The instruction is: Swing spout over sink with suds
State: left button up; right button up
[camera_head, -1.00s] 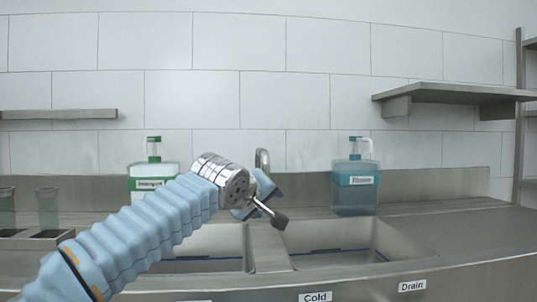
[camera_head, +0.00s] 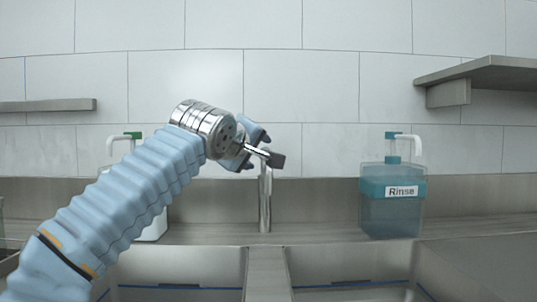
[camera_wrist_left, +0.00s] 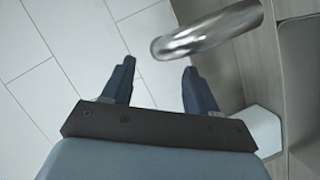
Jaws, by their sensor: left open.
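The metal faucet post (camera_head: 265,205) stands upright behind the divider between two sink basins. Its top is hidden behind my left gripper (camera_head: 254,147) in the head view. In the left wrist view the curved chrome spout (camera_wrist_left: 208,34) has its end just beyond my open left gripper (camera_wrist_left: 158,67), near the gap between the fingertips. Nothing is held. The left basin (camera_head: 175,268) and right basin (camera_head: 350,264) show only in part, and no suds are visible in either. My right gripper is out of view.
A blue Rinse dispenser (camera_head: 391,205) stands right of the faucet. A white dispenser with a green top (camera_head: 153,228) is partly hidden behind my left arm. A metal shelf (camera_head: 480,75) juts out at upper right. The counter between faucet and Rinse dispenser is clear.

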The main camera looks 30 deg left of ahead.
pick_arm(q)
jog(key=p+x, duration=0.2)
jog(key=x, duration=0.7)
jog(key=shift+w+a+f, duration=0.1)
jog(key=shift+w, duration=0.1)
grip_shut()
